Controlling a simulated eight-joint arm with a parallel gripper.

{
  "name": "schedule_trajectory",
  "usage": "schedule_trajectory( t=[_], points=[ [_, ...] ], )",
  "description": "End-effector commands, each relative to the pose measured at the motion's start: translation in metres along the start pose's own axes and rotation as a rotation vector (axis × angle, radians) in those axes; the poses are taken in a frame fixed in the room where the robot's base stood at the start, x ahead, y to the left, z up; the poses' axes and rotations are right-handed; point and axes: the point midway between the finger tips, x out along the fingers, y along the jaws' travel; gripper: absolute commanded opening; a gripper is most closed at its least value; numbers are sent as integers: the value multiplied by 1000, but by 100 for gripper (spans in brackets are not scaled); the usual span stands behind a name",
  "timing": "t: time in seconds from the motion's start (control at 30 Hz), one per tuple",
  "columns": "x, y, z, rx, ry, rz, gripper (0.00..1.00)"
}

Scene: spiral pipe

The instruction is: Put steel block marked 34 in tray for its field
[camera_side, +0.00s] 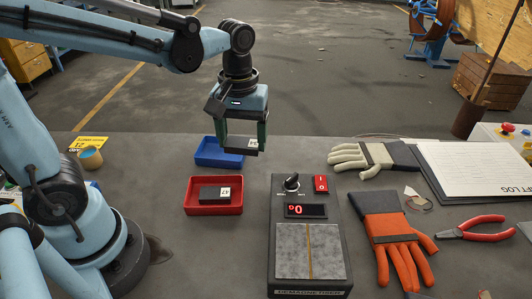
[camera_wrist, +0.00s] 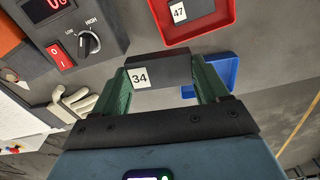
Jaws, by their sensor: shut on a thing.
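My gripper (camera_side: 245,136) is shut on a dark steel block (camera_side: 240,147) and holds it above the table. In the wrist view the block (camera_wrist: 168,71) sits between the green fingers and its white label reads 34. The blue tray (camera_side: 220,162) lies behind and below the block, and the part I can see is empty. The red tray (camera_side: 214,208) stands nearer the camera and holds another dark block (camera_side: 214,194). In the wrist view that block's label (camera_wrist: 178,12) reads 47.
A device (camera_side: 308,251) with a knob, a red switch, a red display and a grey plate stands right of the trays. Gloves (camera_side: 375,157), pliers (camera_side: 475,229) and a clipboard (camera_side: 480,175) lie further right.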

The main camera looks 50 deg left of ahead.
Motion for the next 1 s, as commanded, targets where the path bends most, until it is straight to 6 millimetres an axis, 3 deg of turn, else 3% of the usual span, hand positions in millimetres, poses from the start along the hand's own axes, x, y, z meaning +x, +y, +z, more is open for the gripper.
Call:
schedule_trajectory(
  t=[0.27,0.7,1.0],
  points=[
    [10,-22,-22,-22,0,0,27],
    [61,-75,-88,-22,0,0,27],
    [76,-87,-104,-17,0,0,27]
  ],
)
